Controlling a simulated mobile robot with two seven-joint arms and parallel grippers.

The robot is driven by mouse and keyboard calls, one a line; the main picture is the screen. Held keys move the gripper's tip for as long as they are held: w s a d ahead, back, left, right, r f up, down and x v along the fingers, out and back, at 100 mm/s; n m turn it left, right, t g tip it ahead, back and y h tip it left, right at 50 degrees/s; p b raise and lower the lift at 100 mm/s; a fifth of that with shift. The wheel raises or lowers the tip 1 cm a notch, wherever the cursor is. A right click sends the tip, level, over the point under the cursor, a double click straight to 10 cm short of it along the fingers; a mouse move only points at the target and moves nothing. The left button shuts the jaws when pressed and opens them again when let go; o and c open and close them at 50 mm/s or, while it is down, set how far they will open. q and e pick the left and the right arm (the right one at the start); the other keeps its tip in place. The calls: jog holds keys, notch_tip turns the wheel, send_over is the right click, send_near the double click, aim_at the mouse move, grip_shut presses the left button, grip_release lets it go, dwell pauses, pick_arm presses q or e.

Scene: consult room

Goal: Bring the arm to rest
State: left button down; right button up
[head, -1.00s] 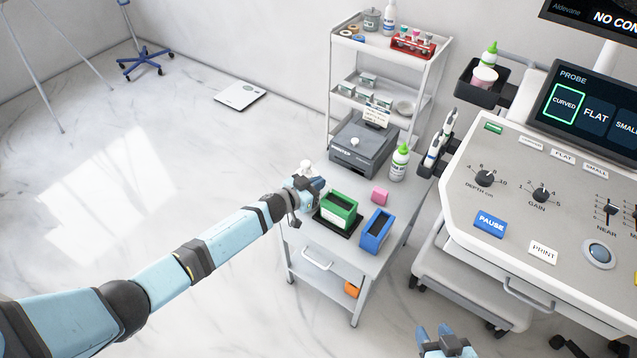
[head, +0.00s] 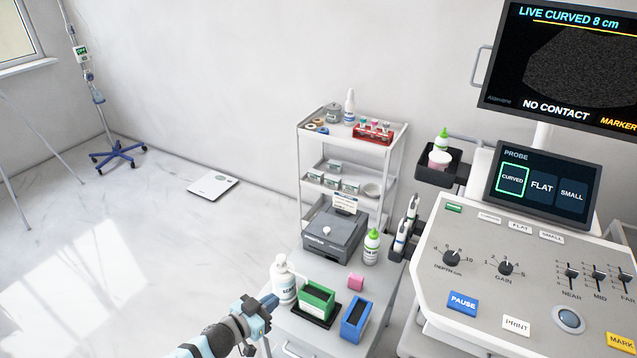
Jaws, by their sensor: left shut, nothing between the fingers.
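My left arm comes in from the bottom edge, and its gripper (head: 266,303) is shut and empty. It is at the left front edge of the small grey cart, just in front of a white pump bottle (head: 284,284). I cannot tell whether it touches the bottle or the cart. Most of the left arm is below the frame. My right gripper is out of view.
The ultrasound console (head: 480,235) is at the right. Floor at the left is mostly clear.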

pick_arm(q)
jog(key=s+a+r+n+y+p, duration=0.1)
jog(key=s+r+y+p, duration=0.1)
jog(key=s, duration=0.6)
jog(key=s+a+r+n+g+y+p, duration=0.1)
jog(key=s+r+y+p, duration=0.1)
jog(key=s, duration=0.7)
jog(key=s+a+r+n+y+p, duration=0.1)
jog(key=s+r+n+y+p, duration=0.1)
jog(key=s, duration=0.7)
jog(key=shift+s+a+r+g+p, duration=0.2)
jog(key=shift+r+g+p, duration=0.25)
jog(key=shift+p, duration=0.3)
jog(key=shift+w, duration=0.1)
